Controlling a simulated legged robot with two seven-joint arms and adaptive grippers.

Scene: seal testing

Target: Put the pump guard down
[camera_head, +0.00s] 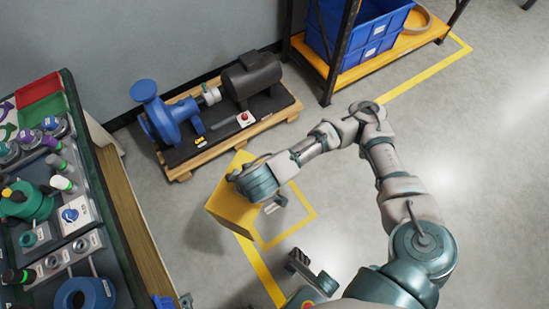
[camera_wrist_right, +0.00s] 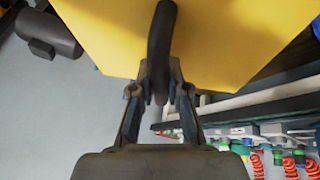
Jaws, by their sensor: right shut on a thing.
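The pump guard (camera_head: 228,208) is a yellow box-like cover with a dark handle. My right gripper (camera_head: 239,175) is at its top in the head view. In the right wrist view the fingers (camera_wrist_right: 160,95) are closed around the guard's curved black handle (camera_wrist_right: 161,40), and the yellow panel (camera_wrist_right: 225,45) fills the upper part. The guard overlaps the left part of a yellow taped square (camera_head: 311,213) on the floor. A shadow lies to its left; I cannot tell how far its underside is from the floor.
A blue pump (camera_head: 165,118) and dark motor (camera_head: 254,80) sit on a wooden pallet (camera_head: 178,174) behind the guard. A workbench (camera_head: 120,230) with fittings stands at left. A rack with blue bins (camera_head: 355,35) stands at the back. Floor (camera_head: 480,170) at right is clear.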

